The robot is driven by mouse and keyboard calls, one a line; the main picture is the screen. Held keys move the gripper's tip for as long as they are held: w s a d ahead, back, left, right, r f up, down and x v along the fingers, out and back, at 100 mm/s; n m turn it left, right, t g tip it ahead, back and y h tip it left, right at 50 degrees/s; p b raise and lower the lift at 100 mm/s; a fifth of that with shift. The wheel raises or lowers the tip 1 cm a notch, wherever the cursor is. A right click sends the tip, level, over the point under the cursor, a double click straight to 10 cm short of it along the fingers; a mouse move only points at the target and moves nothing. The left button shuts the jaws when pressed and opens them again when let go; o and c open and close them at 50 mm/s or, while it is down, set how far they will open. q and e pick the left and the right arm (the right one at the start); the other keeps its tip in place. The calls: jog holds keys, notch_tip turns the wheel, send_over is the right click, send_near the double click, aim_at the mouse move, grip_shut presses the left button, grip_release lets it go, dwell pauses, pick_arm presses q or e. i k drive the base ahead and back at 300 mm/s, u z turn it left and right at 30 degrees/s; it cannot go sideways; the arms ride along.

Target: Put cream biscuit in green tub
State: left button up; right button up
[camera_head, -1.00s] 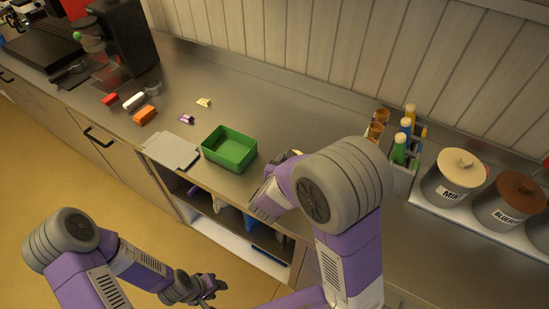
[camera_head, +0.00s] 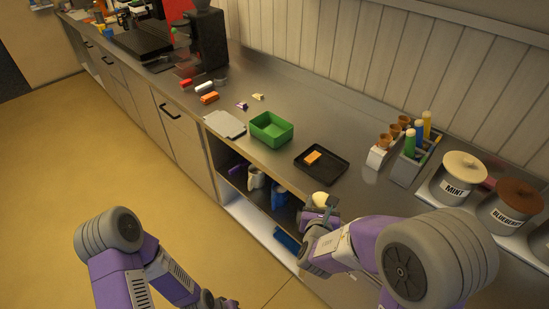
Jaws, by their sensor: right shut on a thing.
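The green tub (camera_head: 271,132) stands open on the steel counter, and its visible inside looks empty. My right gripper (camera_head: 321,208) is shut on a small rounded cream thing, seemingly the cream biscuit (camera_head: 322,198), in front of the counter edge. It is right of and nearer than the green tub, apart from it. The fingers partly hide the biscuit. My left gripper (camera_head: 222,303) is low at the bottom edge, away from the counter; its fingers are too cut off to read.
A black tray (camera_head: 338,172) with an orange biscuit (camera_head: 313,158) lies right of the tub. A pale board (camera_head: 224,124) lies left of it. Small wrapped pieces lie behind. Cone and bottle holders and lidded wells (camera_head: 455,182) stand at right. An open shelf is below.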

aim_at(266, 129)
jog(key=u, duration=0.9)
jog(key=i, duration=1.65)
jog(key=z, duration=1)
jog(key=i, duration=0.4)
jog(key=z, duration=0.4)
